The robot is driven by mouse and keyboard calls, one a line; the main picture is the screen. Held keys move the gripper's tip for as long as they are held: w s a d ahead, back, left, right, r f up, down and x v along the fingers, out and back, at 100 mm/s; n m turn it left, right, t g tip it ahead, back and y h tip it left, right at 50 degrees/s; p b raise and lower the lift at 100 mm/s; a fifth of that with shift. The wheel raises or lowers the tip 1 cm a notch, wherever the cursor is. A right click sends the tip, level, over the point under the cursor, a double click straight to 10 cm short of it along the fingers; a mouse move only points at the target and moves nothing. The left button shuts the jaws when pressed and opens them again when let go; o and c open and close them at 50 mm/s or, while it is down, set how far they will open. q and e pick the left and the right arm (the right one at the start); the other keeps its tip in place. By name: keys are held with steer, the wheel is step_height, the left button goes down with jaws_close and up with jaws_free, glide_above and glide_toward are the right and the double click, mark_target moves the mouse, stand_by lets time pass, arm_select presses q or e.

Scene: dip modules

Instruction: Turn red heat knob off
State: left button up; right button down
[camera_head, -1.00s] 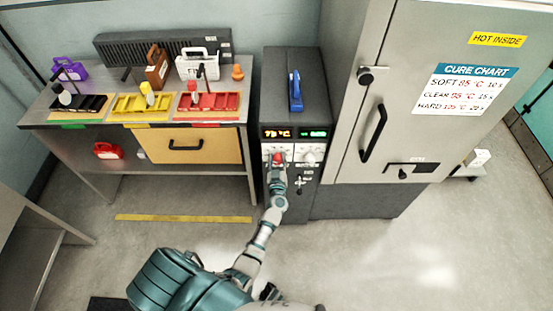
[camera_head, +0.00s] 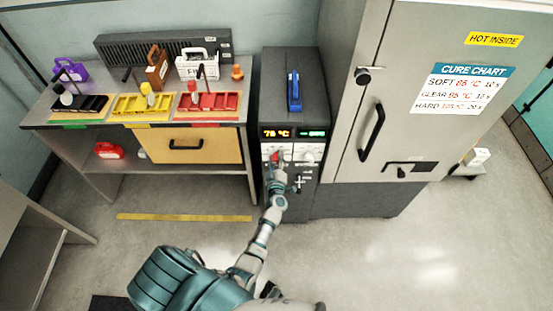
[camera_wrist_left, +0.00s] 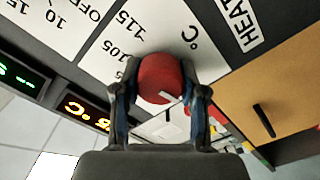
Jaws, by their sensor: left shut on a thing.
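The red heat knob (camera_wrist_left: 160,77) sits on the white dial plate marked with temperatures and "HEAT" in the left wrist view. My left gripper (camera_wrist_left: 160,95) has a finger on each side of the knob and is shut on it. In the head view my left gripper (camera_head: 275,168) reaches the front of the dark control unit (camera_head: 290,90), and the knob shows as a small red spot (camera_head: 274,156) at its tip. The orange temperature display (camera_head: 276,133) sits above the knob and reads about 75 °C. My right gripper is not in view.
A green display (camera_head: 313,133) and a second white dial (camera_head: 309,153) are right of the knob. The grey oven (camera_head: 400,130) stands to the right. A bench with black, yellow and red trays (camera_head: 208,103) stands to the left. The floor in front is clear.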

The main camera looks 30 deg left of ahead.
arm_select(q)
steer(key=shift+s+f, duration=0.2)
steer(key=shift+f, duration=0.15)
steer(key=o, duration=1.1)
steer(key=shift+o, duration=0.2)
steer(key=shift+r, duration=0.25)
steer(key=shift+d, duration=0.1)
steer(key=v, duration=1.2)
steer(key=shift+f, duration=0.15)
